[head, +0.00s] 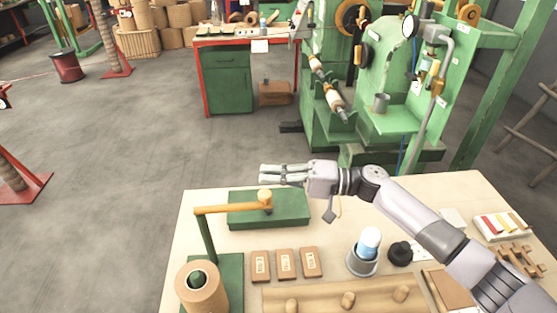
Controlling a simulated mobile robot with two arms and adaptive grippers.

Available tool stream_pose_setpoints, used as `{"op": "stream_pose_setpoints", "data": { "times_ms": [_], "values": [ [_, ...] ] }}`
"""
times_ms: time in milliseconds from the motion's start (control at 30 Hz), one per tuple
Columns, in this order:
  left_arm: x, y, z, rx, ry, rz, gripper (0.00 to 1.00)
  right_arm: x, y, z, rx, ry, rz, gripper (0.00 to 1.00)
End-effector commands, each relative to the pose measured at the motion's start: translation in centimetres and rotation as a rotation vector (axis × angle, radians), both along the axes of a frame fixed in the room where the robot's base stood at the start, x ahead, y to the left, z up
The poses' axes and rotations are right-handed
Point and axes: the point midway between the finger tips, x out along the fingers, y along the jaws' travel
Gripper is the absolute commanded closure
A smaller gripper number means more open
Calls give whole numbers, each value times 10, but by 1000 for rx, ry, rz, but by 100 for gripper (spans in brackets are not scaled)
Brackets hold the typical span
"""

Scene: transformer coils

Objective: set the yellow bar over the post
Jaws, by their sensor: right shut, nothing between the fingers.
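The yellow bar (232,208) lies roughly level, its left end at the top of the green post (207,240). Whether the post passes into the bar cannot be told. The bar's right end has a rounded knob above a flat green block (290,212). The post rises from a green base (231,273) near the table's left front. My right gripper (263,175) is shut and empty, pointing left just behind the bar's knobbed end and apart from it in the picture. My left gripper is not in view.
A tan coil (202,294) stands in front of the post. Several brown blocks (285,264) and a wooden rack (330,300) lie to the right. A blue-topped cup (366,250) and a black knob (400,254) stand under my right arm. A green machine (390,110) is behind the table.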

Motion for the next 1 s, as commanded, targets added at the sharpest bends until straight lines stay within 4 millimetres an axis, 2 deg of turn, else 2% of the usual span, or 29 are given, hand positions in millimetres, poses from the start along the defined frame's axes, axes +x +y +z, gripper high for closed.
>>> {"op": "stream_pose_setpoints", "data": {
  "times_ms": [167,567,1000],
  "values": [
    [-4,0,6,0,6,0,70,-11,-2,-1,0,1,-1,100],
    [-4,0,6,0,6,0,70,-12,-2,-2,0,0,-2,100],
    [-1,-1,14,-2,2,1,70,-21,7,-2,0,1,-57,100]
  ]
}}
